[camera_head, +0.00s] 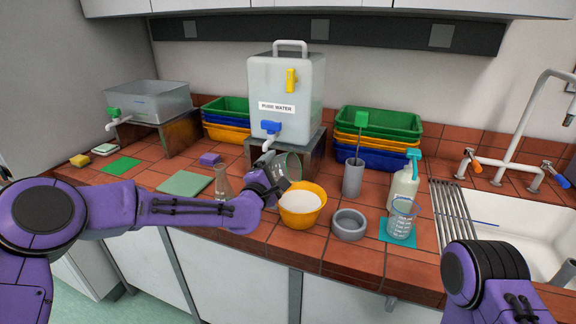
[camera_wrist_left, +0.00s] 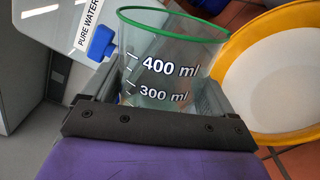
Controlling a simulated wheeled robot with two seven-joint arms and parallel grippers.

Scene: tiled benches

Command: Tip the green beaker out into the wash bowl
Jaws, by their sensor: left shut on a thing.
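The green beaker (camera_head: 290,164) is clear with a green rim and volume marks. It also shows in the left wrist view (camera_wrist_left: 170,72). My left gripper (camera_head: 272,177) is shut around it and holds it tilted to the right, just above and behind the left side of the wash bowl. The wash bowl (camera_head: 303,219) is yellow-orange with a white inside, and stands near the bench front. In the left wrist view the bowl (camera_wrist_left: 232,92) is right of the beaker. I cannot tell whether liquid is in the beaker. My right gripper is out of view.
A water tank (camera_head: 285,85) with a blue tap stands behind the beaker. A glass flask (camera_head: 222,183) is left of my gripper. A grey ring-shaped dish (camera_head: 348,225), grey cylinder (camera_head: 352,178), another beaker (camera_head: 401,222) and a pump bottle (camera_head: 403,188) stand to the right, before the sink (camera_head: 510,225).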

